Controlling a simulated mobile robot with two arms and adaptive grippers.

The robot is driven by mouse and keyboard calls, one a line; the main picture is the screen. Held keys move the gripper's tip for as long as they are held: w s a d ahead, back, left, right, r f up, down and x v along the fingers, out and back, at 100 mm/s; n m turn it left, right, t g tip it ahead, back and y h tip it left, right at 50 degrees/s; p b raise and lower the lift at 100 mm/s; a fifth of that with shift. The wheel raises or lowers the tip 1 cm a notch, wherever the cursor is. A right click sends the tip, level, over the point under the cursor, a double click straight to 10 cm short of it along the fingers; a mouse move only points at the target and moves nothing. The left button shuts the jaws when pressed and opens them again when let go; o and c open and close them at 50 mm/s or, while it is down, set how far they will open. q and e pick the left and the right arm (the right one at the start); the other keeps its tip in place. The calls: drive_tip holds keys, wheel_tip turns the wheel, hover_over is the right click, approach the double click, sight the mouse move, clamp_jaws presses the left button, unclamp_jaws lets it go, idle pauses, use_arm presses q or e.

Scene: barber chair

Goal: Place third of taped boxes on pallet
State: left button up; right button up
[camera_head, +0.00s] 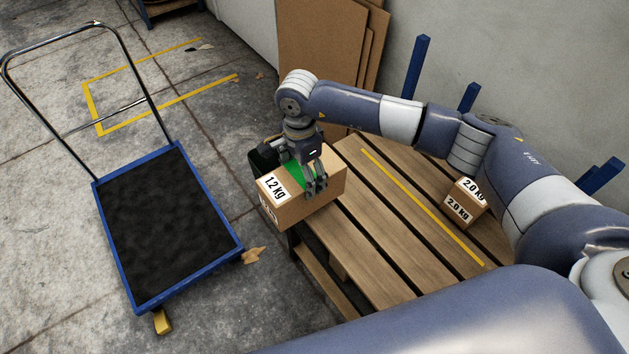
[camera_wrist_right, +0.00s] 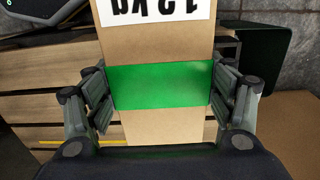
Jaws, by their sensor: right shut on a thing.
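A cardboard box (camera_head: 294,211) with a green tape band and a "1.2 kg" label is held by my right gripper (camera_head: 316,183). The box is over the left edge of the wooden slatted pallet (camera_head: 385,240). In the right wrist view, the fingers of the right gripper (camera_wrist_right: 160,100) are shut on both sides of the box (camera_wrist_right: 155,46) at its green band. I cannot tell whether the box touches the slats. A smaller box (camera_head: 463,203) with "2.0 kg" labels stands on the pallet's right part, partly hidden by my right arm. My left gripper is not in view.
A blue-framed cart (camera_head: 165,225) with a black deck and tall handle stands empty at left. Blue posts (camera_head: 416,68) rise behind the pallet. Cardboard sheets (camera_head: 322,45) lean on the wall. The slats around the yellow line (camera_head: 420,206) are bare.

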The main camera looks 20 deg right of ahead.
drive_tip(key=s+d+f, duration=0.1)
drive_tip(key=d+f, duration=0.1)
drive_tip(key=d, duration=0.4)
drive_tip(key=s+d+f, duration=0.1)
drive_tip(key=d+f, duration=0.1)
drive_tip(key=d, duration=0.5)
drive_tip(key=shift+s+f+p, duration=0.15)
drive_tip(key=shift+f+p, duration=0.1)
drive_tip(key=shift+p, duration=0.2)
drive_tip(key=o, duration=1.7)
drive_tip(key=shift+s+f, duration=0.15)
drive_tip(key=shift+f, duration=0.1)
drive_tip(key=shift+c, duration=0.2)
drive_tip(key=o, duration=0.4)
drive_tip(key=shift+r, duration=0.1)
